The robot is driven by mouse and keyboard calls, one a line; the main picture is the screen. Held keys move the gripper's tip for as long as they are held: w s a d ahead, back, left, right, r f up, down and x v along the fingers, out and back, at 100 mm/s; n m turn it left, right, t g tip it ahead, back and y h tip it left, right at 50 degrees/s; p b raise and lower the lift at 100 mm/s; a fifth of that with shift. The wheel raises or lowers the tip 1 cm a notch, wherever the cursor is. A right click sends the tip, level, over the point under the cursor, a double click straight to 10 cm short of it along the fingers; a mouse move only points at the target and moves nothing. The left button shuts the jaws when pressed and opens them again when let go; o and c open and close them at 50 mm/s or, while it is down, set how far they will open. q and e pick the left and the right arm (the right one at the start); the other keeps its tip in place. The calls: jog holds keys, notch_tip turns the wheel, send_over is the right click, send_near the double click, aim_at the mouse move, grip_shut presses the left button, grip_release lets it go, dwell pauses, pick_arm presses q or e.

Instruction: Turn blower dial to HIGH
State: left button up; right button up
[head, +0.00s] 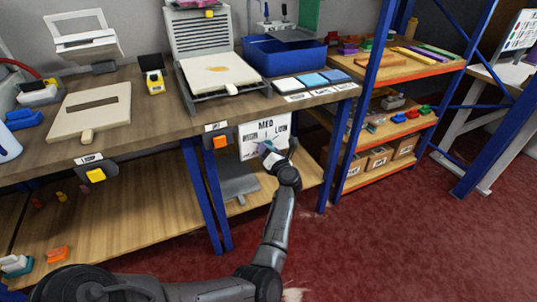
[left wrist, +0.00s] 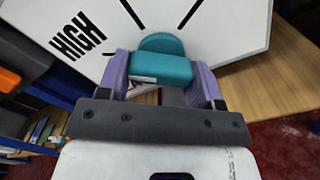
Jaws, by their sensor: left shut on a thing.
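The blower dial's white panel (head: 247,148) hangs under the workbench edge in the head view, with MED at its top, LOW at right and what reads as HIGH at left. In the left wrist view the panel (left wrist: 225,30) shows the HIGH label and black tick marks. The teal dial knob (left wrist: 161,60) sits between the purple fingers of my left gripper (left wrist: 162,82), which is shut on it. In the head view my left gripper (head: 268,147) covers most of the knob. Which mark the knob points to cannot be told. My right gripper is not in view.
An orange button (head: 220,141) is mounted left of the panel, and a yellow one (head: 95,175) farther left. A blue bench leg (head: 207,190) stands close by. A grey pedal-like part (head: 238,185) is below the panel. A blue-framed shelf (head: 365,90) stands to the right.

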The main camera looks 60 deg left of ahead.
pick_arm(q)
jog(key=shift+n+b, duration=0.5)
jog(key=shift+n, duration=0.5)
jog(key=o, duration=0.9)
jog(key=d+p, duration=0.1)
jog(key=d, duration=0.3)
jog(key=s+d+p, duration=0.1)
jog(key=d+p, duration=0.1)
jog(key=d, duration=0.3)
jog(key=d+p, duration=0.1)
jog(key=d, duration=0.3)
jog(key=shift+s+d+p, duration=0.3)
jog(key=shift+d, duration=0.1)
